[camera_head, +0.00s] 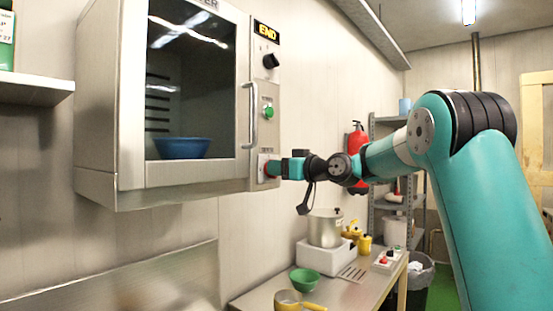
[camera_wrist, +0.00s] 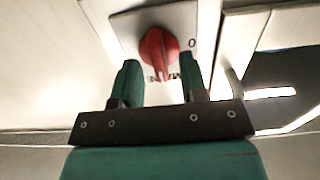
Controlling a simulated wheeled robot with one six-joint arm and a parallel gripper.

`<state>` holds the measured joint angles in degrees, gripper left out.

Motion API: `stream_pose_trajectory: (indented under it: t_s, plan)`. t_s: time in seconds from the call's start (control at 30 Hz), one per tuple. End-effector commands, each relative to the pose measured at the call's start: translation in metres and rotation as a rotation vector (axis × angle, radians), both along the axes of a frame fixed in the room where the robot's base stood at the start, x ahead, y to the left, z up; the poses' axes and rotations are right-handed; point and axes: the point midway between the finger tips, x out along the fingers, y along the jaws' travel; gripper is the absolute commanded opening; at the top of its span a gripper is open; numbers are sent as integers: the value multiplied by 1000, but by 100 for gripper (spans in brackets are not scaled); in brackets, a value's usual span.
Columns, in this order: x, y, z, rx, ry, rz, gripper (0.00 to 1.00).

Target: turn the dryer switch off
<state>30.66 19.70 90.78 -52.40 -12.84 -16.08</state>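The dryer (camera_head: 98,120) is a metal wall cabinet with a glass door. Its red switch knob (camera_wrist: 157,48) sits on a pale plate marked "0" on the right; more lettering below it is partly hidden. In the head view the red switch (camera_head: 266,168) shows low on the dryer's right-hand panel, partly covered by my gripper (camera_head: 280,168). In the wrist view my gripper (camera_wrist: 160,66) is open, with one green finger on each side of the knob's lower end. Gaps show between knob and fingers; I cannot tell any contact.
Above the switch are a green button (camera_head: 268,112), a black knob (camera_head: 271,61) and a lit "END" display (camera_head: 266,32). The door handle (camera_head: 253,115) stands close left of the panel. A blue bowl (camera_head: 181,148) is inside. Below is a table with a pot (camera_head: 324,229).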

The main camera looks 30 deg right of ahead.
Motion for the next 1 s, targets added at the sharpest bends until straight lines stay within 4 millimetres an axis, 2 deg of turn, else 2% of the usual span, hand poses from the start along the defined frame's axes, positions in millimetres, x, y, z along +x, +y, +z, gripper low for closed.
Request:
stream_pose_trajectory:
  t_s: [0.13, 0.43, 0.6, 1.0]
  plan:
    - [10, 4, 1, 0, 1, 0, 39]
    - [12, 5, -1, 0, 1, 0, 39]
    - [12, 5, -1, 0, 1, 0, 0]
    - [12, 5, -3, -42, -17, 1, 0]
